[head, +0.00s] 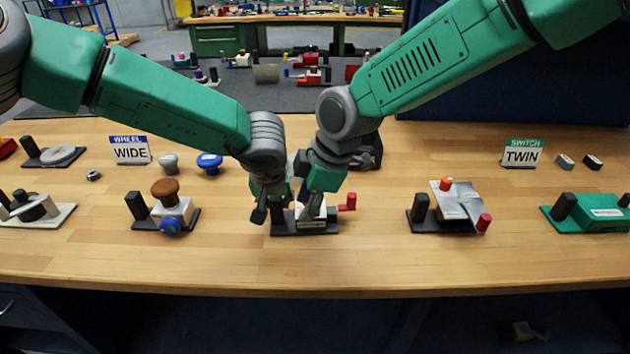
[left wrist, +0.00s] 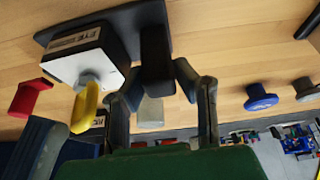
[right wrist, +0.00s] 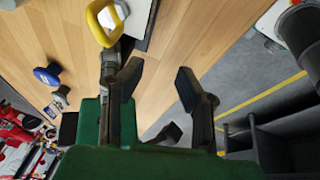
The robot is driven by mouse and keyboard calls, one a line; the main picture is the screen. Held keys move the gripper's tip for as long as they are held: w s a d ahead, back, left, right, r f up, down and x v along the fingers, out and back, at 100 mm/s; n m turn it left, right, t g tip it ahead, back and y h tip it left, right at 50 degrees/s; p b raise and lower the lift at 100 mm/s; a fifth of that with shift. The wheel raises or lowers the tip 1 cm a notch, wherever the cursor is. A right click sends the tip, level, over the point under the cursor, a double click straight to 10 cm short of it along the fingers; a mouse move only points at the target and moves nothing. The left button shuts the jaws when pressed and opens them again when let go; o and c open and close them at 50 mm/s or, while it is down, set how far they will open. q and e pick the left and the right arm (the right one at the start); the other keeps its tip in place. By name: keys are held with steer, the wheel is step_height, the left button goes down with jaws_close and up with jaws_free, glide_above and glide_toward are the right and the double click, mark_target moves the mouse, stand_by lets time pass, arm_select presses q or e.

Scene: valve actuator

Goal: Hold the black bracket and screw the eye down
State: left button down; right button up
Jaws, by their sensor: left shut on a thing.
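The valve unit (head: 318,226) stands at the middle of the bench, a white box on a black base. In the left wrist view its white box (left wrist: 95,60) carries an upright yellow eye (left wrist: 84,108). The black bracket (left wrist: 156,55) is an upright post beside the box. My left gripper (left wrist: 155,88) is shut on this bracket, with a finger on each side. My right gripper (right wrist: 157,85) is open and empty. The yellow eye (right wrist: 104,22) lies outside its left finger in the right wrist view. In the head view both grippers largely hide the eye and bracket.
A red knob (head: 347,201) sticks out right of the unit. A brown-knobbed unit (head: 168,207) stands left and a grey plate unit (head: 455,205) right. Blue (head: 209,161) and grey (head: 168,162) knobs lie behind. The bench's front strip is clear.

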steer(key=w+d+r+n+h, duration=0.25)
steer(key=w+r+n, duration=0.25)
steer(key=r, duration=0.6)
steer(key=shift+t, duration=0.3)
steer(key=f, duration=0.4)
steer(key=w+f, duration=0.1)
steer(key=f, duration=0.2)
steer(key=w+a+f, duration=0.1)
steer(key=f, duration=0.3)
steer(key=shift+w+f, duration=0.1)
steer(key=shift+f, duration=0.25)
jaws_close()
